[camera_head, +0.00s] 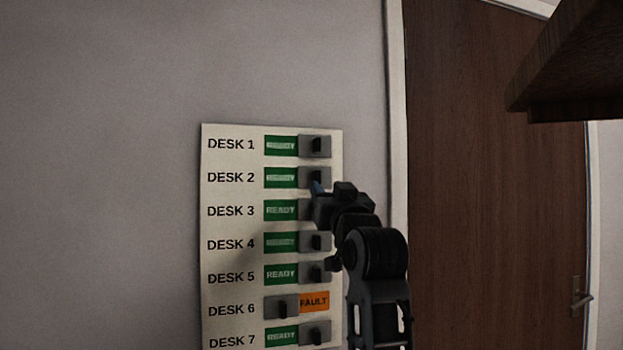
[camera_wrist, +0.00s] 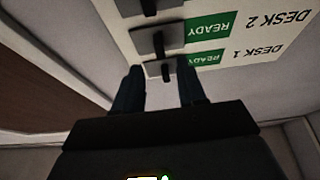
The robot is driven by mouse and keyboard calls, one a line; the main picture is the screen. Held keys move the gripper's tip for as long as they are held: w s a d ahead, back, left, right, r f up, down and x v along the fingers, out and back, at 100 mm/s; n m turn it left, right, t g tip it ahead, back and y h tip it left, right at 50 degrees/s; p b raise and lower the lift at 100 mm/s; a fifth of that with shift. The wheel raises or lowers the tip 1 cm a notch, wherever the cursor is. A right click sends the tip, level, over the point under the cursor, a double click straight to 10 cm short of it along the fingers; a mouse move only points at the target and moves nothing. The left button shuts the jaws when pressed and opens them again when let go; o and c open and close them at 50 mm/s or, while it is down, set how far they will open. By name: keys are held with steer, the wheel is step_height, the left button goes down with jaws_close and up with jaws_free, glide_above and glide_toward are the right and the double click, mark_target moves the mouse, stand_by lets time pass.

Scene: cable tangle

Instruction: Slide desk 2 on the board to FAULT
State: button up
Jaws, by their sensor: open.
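The board (camera_head: 231,194) hangs on the wall with a column of labelled rows. In the desk 2 row, a green READY field (camera_head: 280,178) shows on the left and the grey slider (camera_head: 304,177) with its dark knob sits on the right. The desk 2 slider also shows in the wrist view (camera_wrist: 142,43), where the board appears turned over. My gripper (camera_head: 319,188) is open at the lower edge of the desk 2 slider. In the wrist view its two fingers (camera_wrist: 158,68) stand apart with nothing held. Whether they touch the knob I cannot tell.
Desk 1 (camera_head: 313,146) is the row above and also reads READY. A brown door (camera_head: 480,180) stands to the right. Wall left of the board is clear.

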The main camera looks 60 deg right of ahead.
mark_target(319, 179)
steer(key=p+x, duration=0.1)
steer(key=x, duration=0.5)
steer(key=shift+w+d, duration=0.1)
jaws_close()
stand_by(0.6)
